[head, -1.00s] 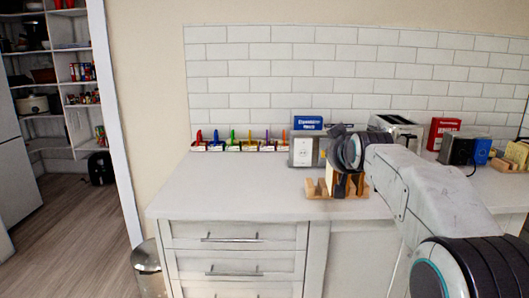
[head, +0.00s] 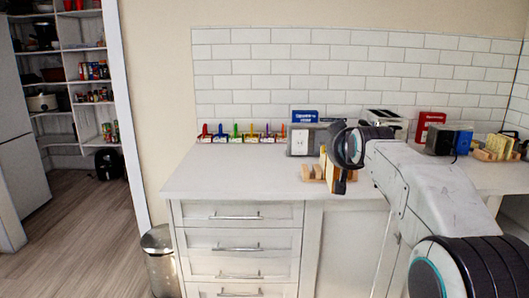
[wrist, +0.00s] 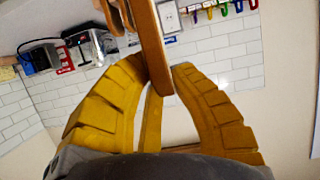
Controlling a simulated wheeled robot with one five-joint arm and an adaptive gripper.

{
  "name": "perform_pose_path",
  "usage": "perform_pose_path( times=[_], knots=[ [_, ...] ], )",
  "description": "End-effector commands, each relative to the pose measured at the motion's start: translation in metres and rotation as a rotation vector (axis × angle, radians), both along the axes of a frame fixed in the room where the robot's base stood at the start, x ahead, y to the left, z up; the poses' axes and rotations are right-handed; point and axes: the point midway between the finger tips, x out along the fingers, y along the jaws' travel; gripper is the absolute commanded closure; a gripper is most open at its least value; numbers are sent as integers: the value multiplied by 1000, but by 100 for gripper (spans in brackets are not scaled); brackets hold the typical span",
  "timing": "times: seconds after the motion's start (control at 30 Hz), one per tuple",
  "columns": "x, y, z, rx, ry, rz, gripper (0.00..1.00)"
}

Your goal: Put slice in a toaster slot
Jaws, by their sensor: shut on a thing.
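A brown slice (wrist: 152,45) stands on edge between the yellow fingers of my gripper (wrist: 160,90) in the wrist view; the fingers are shut on it. In the head view my gripper (head: 335,165) is over the counter's front part, partly hidden by my wrist, and the slice (head: 340,184) shows as a dark upright piece just right of a small wooden rack (head: 312,174). A silver toaster (head: 384,120) stands at the back of the counter, apart from the slice. It also shows in the wrist view (wrist: 92,46). Its slots are too small to make out.
A row of coloured items (head: 240,136) lines the wall. The counter's left part (head: 240,172) is clear.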

Motion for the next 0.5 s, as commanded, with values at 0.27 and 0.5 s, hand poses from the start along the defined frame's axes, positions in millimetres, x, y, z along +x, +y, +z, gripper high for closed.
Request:
perform_pose_path(
  times=[0.27, 0.5],
  knots=[
    [7, 0, 17, 0, 1, 0, 100],
    [12, 0, 39, 0, 1, 0, 100]
  ],
)
